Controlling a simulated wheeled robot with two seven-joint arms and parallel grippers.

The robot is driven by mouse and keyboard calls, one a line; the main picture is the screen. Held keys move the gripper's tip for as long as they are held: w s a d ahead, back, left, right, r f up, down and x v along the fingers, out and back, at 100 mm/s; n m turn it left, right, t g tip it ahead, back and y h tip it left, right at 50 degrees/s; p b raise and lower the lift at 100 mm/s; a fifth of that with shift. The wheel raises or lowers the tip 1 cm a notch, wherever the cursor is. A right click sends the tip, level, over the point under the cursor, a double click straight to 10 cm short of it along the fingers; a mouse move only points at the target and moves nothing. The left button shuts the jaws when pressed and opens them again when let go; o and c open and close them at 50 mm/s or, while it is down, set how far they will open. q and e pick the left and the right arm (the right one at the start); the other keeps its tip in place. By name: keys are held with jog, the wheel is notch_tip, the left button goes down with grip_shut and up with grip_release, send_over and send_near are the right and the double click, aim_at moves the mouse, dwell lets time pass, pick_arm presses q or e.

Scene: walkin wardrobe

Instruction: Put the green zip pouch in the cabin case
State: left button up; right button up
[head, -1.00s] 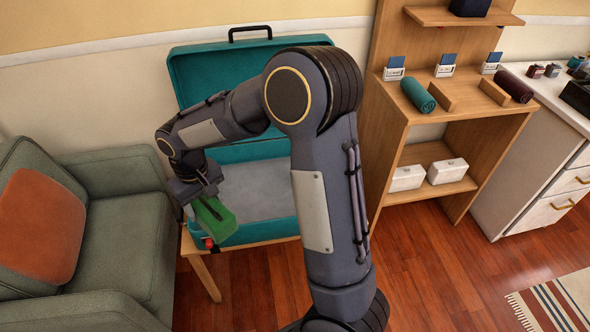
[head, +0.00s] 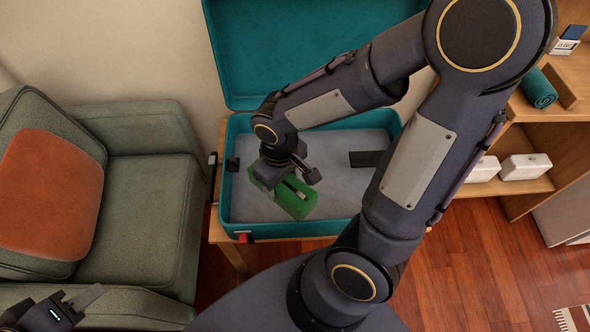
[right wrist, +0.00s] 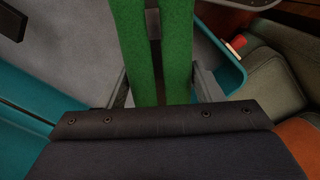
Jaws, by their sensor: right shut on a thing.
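The green zip pouch (head: 297,205) is held by my right gripper (head: 287,186), whose fingers close on its sides. In the right wrist view the pouch (right wrist: 177,60) lies between the two fingers, with a dark strip down its middle. The teal cabin case (head: 268,231) stands open, lid raised at the back. The pouch is within the case's outline, over the left part of its grey lining; I cannot tell whether it touches the bottom. My left gripper (head: 75,301) is at the bottom left corner, away from the case, partly cut off.
The case rests on a wooden stand (head: 218,232). A green armchair (head: 140,205) with an orange cushion (head: 50,195) is close on the left. A wooden shelf unit (head: 530,112) with white boxes (head: 525,167) is on the right. My right arm hides the case's right side.

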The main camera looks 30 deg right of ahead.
jog(key=w+d+f+b, duration=0.1)
jog(key=w+f, duration=0.2)
jog(key=w+d+f+b, duration=0.1)
jog(key=w+d+f, duration=0.1)
jog(key=w, duration=0.1)
jog(key=w+d+f+b, duration=0.1)
jog(key=w+d+f, duration=0.1)
jog(key=w+f, duration=0.1)
jog(key=shift+w+f, duration=0.3)
jog(key=shift+w, duration=0.2)
jog(key=shift+w+f+b, duration=0.15)
jog(key=shift+f+b, duration=0.25)
jog(key=shift+f, duration=1.2)
jog(key=shift+f, duration=0.2)
jog(key=o, duration=1.1)
